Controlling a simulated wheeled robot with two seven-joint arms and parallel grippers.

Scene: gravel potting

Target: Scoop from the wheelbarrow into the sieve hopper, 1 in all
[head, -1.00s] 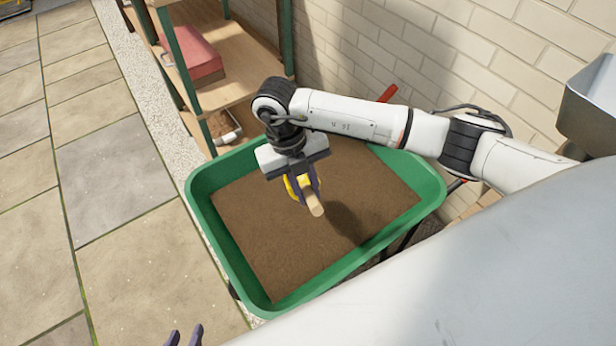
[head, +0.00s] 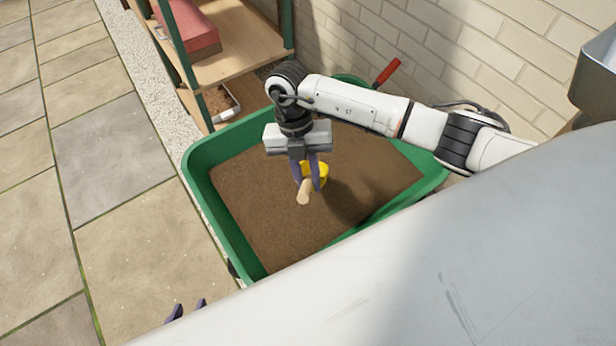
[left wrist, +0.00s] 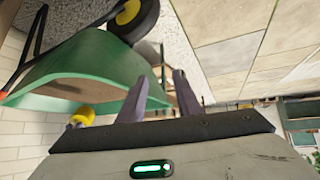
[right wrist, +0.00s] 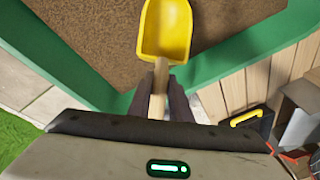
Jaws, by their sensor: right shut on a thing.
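The green wheelbarrow (head: 205,215) is filled with brown soil (head: 255,215). My right gripper (head: 307,182) is over the soil, shut on the wooden handle of a yellow scoop (head: 320,172). In the right wrist view the scoop (right wrist: 166,28) points away from the fingers, and its bowl looks empty. Whether it touches the soil is unclear. My left gripper (head: 187,310) is low at the bottom edge, outside the wheelbarrow. In the left wrist view its fingers (left wrist: 163,85) stand apart with nothing between them. A grey metal container (head: 595,85), perhaps the sieve hopper, is cut off at the right edge.
A wooden shelf (head: 235,62) with green posts stands behind the wheelbarrow, holding a red-topped block (head: 190,28). A brick wall (head: 450,60) runs along the back right. Paving (head: 100,150) at left is clear.

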